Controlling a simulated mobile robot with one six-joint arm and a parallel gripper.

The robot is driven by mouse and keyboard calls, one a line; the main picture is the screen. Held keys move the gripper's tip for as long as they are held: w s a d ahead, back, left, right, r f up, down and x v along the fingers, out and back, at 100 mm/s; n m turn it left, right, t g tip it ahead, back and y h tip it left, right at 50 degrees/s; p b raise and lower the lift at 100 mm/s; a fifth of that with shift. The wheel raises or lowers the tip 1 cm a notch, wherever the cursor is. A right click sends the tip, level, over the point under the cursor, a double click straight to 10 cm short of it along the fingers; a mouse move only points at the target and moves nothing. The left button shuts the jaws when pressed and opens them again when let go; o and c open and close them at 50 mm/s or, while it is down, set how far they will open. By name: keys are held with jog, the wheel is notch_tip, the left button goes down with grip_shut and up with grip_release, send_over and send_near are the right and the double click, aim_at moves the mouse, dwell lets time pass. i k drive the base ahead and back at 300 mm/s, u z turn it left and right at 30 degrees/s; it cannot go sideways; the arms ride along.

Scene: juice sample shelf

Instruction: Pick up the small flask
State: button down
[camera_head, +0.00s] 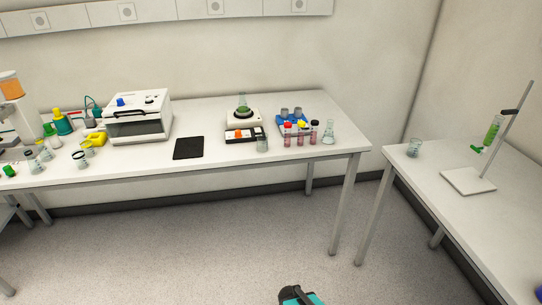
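A small clear conical flask (329,135) stands upright on the white bench near its right end. It looks pale, with clear or faintly tinted contents. Another conical flask (243,106) with green liquid stands on the round top of a white stirrer-like device (243,119) further left. My gripper's fingers are not in view; only a teal and black part of my own arm shows at the bottom edge, far below the bench.
Capped tubes (300,134) and a blue rack (291,121) stand just left of the small flask. A beaker (262,144) is near the front edge. A white instrument (139,117) and a black pad (188,148) lie left. A second table (440,205) holds a stand. The floor between is clear.

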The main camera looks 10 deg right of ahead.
aim_at(243, 107)
jog(key=u, duration=0.45)
jog(key=k, duration=0.2)
jog(key=z, duration=1)
jog(key=i, duration=1.55)
jog(key=u, duration=0.85)
